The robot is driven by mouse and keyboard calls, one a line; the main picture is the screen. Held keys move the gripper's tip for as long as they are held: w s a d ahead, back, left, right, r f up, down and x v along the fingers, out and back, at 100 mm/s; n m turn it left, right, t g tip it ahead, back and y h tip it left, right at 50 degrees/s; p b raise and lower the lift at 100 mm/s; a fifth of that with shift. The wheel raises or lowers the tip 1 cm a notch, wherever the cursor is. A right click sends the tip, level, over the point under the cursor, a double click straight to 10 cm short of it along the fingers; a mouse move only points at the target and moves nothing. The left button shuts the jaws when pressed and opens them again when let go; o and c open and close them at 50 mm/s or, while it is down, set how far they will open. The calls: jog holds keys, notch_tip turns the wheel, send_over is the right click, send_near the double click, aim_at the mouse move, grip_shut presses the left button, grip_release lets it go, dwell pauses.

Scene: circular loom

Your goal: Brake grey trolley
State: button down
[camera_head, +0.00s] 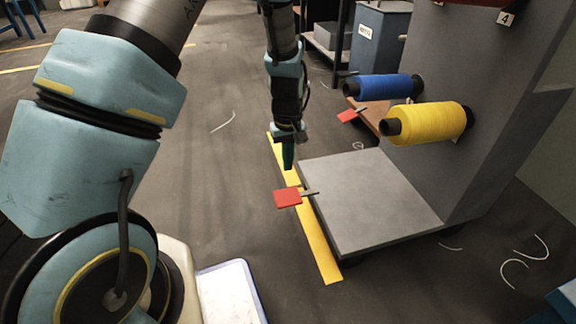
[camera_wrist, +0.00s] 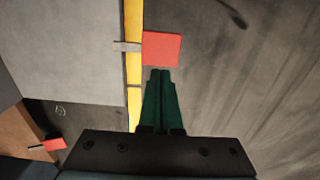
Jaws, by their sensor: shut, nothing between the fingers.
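The grey trolley has a flat grey deck (camera_head: 370,200) and a tall grey upright panel. A red brake pedal (camera_head: 288,198) on a short metal arm sticks out from the deck's left edge, over a yellow floor strip. It also shows in the wrist view (camera_wrist: 161,49). I cannot tell whether the pedal is up or pressed. My gripper (camera_head: 288,165) points down, its dark green fingers shut and empty. In the wrist view the fingertips (camera_wrist: 161,72) appear just short of the pedal's near edge; I cannot tell their height above it.
A blue spool (camera_head: 383,87) and a yellow spool (camera_head: 427,123) stick out from the upright panel. Another red pedal (camera_head: 348,115) belongs to a brown-decked trolley behind. A white-and-blue tray (camera_head: 228,292) is near my base.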

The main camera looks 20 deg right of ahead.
aim_at(288, 196)
notch_tip(288, 196, down, 11)
jog(key=b, duration=0.4)
jog(key=shift+b, duration=0.4)
